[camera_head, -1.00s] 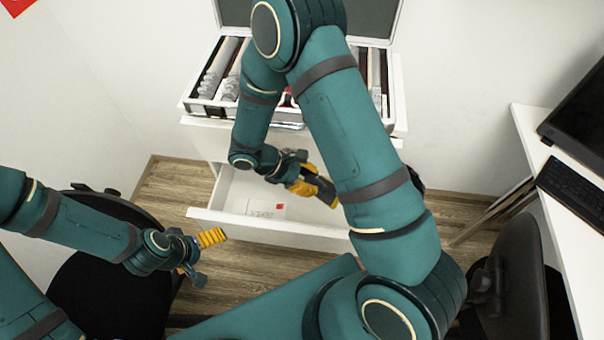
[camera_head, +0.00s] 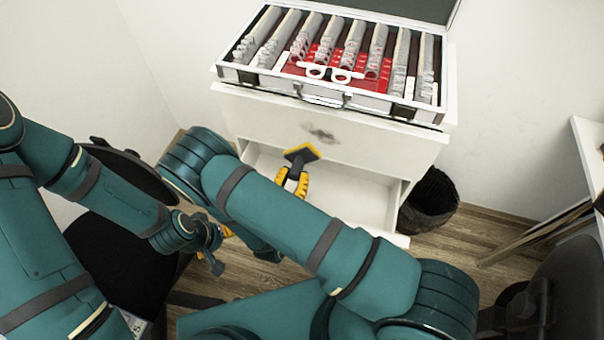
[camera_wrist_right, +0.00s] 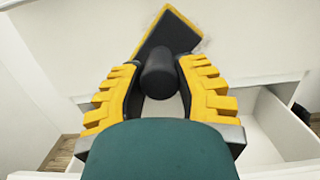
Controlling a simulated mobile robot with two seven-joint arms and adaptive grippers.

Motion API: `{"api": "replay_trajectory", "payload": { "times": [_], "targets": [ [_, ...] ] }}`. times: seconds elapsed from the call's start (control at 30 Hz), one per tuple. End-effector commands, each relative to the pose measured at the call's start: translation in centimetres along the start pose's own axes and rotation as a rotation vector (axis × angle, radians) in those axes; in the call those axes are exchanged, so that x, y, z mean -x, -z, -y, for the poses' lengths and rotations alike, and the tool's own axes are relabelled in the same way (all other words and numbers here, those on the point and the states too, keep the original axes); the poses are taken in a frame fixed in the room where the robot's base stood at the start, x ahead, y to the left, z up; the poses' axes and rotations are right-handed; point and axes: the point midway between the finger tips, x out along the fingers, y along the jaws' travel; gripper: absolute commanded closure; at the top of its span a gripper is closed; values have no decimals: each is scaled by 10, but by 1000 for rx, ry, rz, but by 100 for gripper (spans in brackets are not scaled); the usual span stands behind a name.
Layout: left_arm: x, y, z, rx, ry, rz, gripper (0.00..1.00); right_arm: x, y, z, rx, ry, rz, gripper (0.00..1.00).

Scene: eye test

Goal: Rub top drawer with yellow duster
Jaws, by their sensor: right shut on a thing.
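The top drawer (camera_head: 375,147) of the white cabinet is shut, and its pale front has a dark smudge (camera_head: 322,133). My right gripper (camera_head: 292,178) is shut on the dark handle of the yellow duster (camera_head: 302,153), which has a black and yellow head. The head is at the drawer front, just below and left of the smudge; I cannot tell whether it touches. In the right wrist view the duster (camera_wrist_right: 175,35) points away between the yellow fingers (camera_wrist_right: 160,85), with part of the smudge beside it. My left gripper (camera_head: 217,238) is low at the left, partly hidden.
The lower drawer (camera_head: 350,195) is pulled out under the top one. An open lens case (camera_head: 345,97) stands on the cabinet. A black bin (camera_head: 430,203) is right of the cabinet. Dark chairs stand at the left (camera_head: 110,240) and the lower right (camera_head: 570,290).

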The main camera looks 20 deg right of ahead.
Motion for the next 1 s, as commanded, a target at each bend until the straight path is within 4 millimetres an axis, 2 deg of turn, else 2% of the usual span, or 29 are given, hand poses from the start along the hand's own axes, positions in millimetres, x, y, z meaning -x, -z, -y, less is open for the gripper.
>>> {"api": "replay_trajectory", "payload": {
  "times": [0.53, 1.0],
  "targets": [
    [-3, 0, 1, 0, 0, -2, 0, -48, 6, 1, -1, 6, 0, 97],
    [-3, 1, 1, 0, 0, -2, 0, -56, 7, 1, 1, 5, -1, 97]
  ]
}}
